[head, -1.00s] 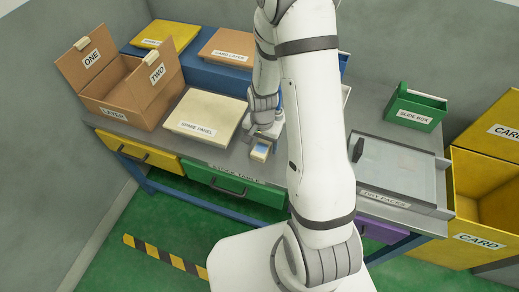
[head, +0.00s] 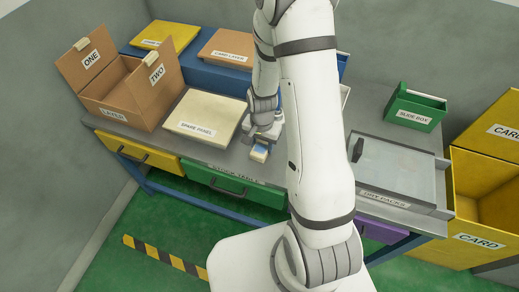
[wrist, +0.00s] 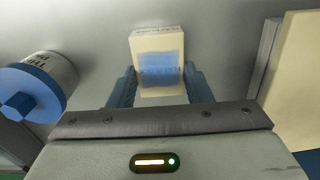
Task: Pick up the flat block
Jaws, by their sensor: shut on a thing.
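The flat block (wrist: 157,50) is cream with a blue patch and small print along its far edge. In the head view the block (head: 259,153) is at the front edge of the grey table. My gripper (wrist: 160,80) is shut on it, with a blue finger at each side. In the head view my gripper (head: 262,143) is low over the table, and its fingers partly hide the block. I cannot tell whether the block touches the table.
A white cylinder with a blue end (wrist: 35,90) lies close left in the wrist view. The spare panel (head: 212,112) is left of my gripper. An open carton (head: 118,90) and green slide box (head: 416,108) stand farther off. My arm hides the table's middle.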

